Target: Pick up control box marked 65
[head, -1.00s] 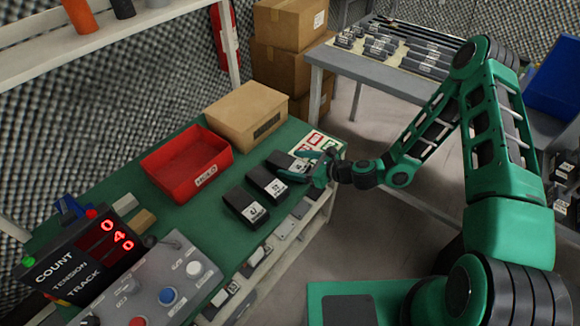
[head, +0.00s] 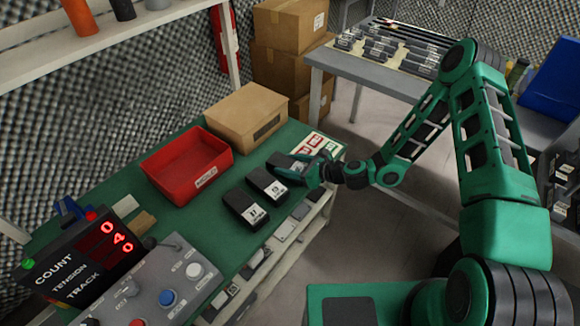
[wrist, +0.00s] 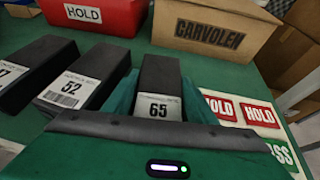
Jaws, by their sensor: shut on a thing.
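The control box marked 65 (wrist: 160,88) is a dark block with a white label, on the green bench top, between my gripper's fingers in the wrist view. In the head view it shows as the farthest box (head: 282,162) of a row of three, partly hidden by my gripper. My gripper (head: 308,172) is shut on it; its green fingers lie along both sides. I cannot tell whether the box is clear of the bench. The box marked 52 (wrist: 85,77) stands just left of it. Another box (head: 245,207) is at the row's near end.
Red and green printed cards (wrist: 245,110) lie right of my gripper. A control panel (head: 155,285) with a display takes up the near end of the bench.

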